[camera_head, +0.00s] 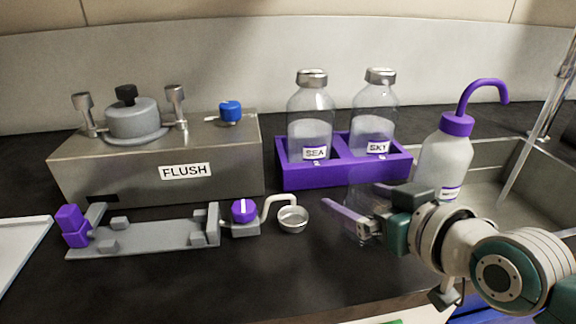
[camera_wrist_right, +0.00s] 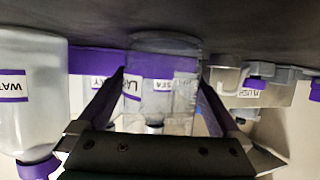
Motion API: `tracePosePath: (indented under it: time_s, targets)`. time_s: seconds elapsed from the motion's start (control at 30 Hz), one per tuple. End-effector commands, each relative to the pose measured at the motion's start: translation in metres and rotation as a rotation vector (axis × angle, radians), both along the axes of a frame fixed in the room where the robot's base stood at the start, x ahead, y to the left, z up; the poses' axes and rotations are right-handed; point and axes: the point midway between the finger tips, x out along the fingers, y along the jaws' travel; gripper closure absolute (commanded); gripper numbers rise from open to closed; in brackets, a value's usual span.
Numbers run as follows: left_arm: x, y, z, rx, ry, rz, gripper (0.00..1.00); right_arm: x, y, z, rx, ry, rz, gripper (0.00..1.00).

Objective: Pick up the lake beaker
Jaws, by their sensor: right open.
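The lake beaker (camera_wrist_right: 160,95) is a clear glass vessel whose label, partly hidden, starts with "LA". In the wrist view it stands between the two purple fingers of my right gripper (camera_wrist_right: 162,78), which are spread apart with one on each side. In the head view my right gripper (camera_head: 350,203) reaches in from the right, in front of the purple bottle rack. There the beaker (camera_head: 362,200) is only faintly visible, mostly covered by the gripper. Whether the fingers touch the glass I cannot tell. My left gripper is not in view.
The purple rack (camera_head: 300,178) behind holds the SEA bottle (camera_head: 310,115) and SKY bottle (camera_head: 374,115). A white wash bottle (camera_head: 445,160) stands close to the gripper, near the sink (camera_head: 510,160). The FLUSH block (camera_head: 225,165) and a grey fixture (camera_head: 150,237) are at left.

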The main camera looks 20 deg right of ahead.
Motion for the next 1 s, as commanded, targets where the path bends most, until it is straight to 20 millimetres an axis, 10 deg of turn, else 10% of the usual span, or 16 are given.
tracePosePath:
  time_s: [0.23,1.0]
  targets:
    - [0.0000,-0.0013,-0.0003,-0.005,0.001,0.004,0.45,0.0018,0.0003,-0.0009,0.001,0.001,0.001,0.00]
    - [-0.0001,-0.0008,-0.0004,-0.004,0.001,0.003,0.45,0.0017,0.0001,-0.0004,0.001,0.000,0.000,0.85]
